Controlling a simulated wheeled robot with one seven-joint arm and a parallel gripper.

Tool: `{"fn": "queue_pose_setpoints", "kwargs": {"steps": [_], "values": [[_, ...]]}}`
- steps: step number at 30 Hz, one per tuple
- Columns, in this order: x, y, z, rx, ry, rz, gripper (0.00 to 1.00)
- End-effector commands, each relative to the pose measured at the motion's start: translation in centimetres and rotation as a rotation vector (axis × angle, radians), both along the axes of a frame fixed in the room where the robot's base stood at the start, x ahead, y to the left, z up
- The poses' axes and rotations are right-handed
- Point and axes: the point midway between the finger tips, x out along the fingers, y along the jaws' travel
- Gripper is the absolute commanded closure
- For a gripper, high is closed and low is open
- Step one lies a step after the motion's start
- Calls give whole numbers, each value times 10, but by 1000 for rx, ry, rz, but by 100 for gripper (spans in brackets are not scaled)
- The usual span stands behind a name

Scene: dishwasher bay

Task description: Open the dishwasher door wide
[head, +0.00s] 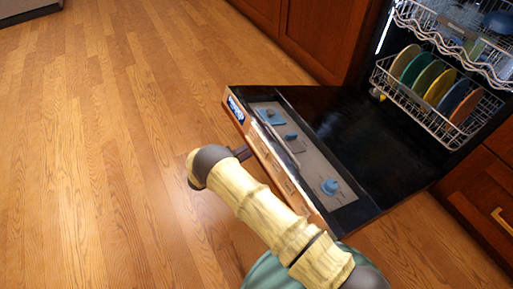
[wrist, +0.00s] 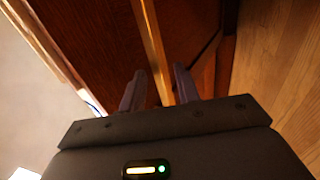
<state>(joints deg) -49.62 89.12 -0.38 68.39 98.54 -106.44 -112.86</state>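The dishwasher door (head: 385,135) is folded far down and looks close to level, its black inner face up. The control strip with blue knobs (head: 300,150) runs along its near edge. In the wrist view the dark wood front of the door (wrist: 85,30) fills the middle, with a long gold handle bar (wrist: 151,35) across it. My gripper (wrist: 160,72) is open, one finger on each side of the bar, with a gap showing beside it. In the head view my gripper (head: 242,153) is at the door's outer edge; its fingertips are mostly hidden there.
The lower rack (head: 440,115) with several coloured plates and the upper rack (head: 470,40) sit inside the dishwasher. Wood cabinets (head: 325,35) flank it, one with a gold handle (head: 503,222) at right. The wooden floor (head: 90,150) at left is clear.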

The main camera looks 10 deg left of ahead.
Motion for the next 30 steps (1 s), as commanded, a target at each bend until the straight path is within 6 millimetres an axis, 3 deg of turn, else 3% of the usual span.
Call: {"fn": "queue_pose_setpoints", "kwargs": {"steps": [3,19,30], "values": [[-14,20,-12,1,0,2,68],[-67,94,-32,-1,0,1,68],[-80,111,-32,-1,2,-3,68]]}}
